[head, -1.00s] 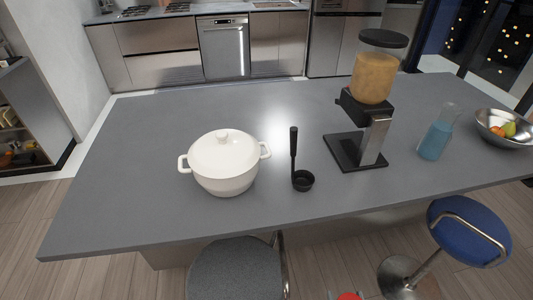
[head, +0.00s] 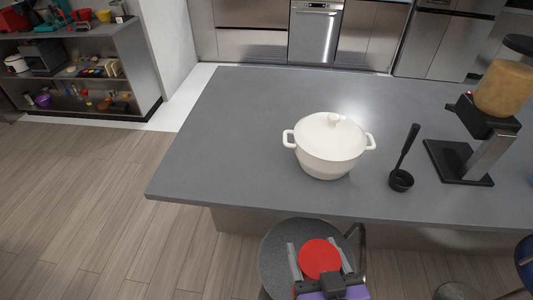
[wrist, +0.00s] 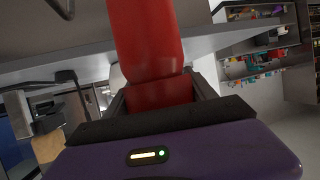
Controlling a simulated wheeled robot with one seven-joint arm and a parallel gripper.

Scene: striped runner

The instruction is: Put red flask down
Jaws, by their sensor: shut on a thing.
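The red flask (head: 320,258) shows from above as a round red top at the bottom of the head view. My gripper (head: 322,272) is shut on it, in front of the counter's near edge and over a grey stool seat. In the wrist view the flask (wrist: 148,45) stands up between the two dark fingers of my gripper (wrist: 162,95), its upper part running out of the picture. The flask's lower part is hidden in the head view.
The grey counter (head: 220,150) holds a white lidded pot (head: 331,150), a black ladle (head: 402,179) and a dispenser (head: 480,150). Its left part is clear. A grey stool (head: 277,245) stands in front. Filled shelves (head: 85,85) are at the far left, past open floor.

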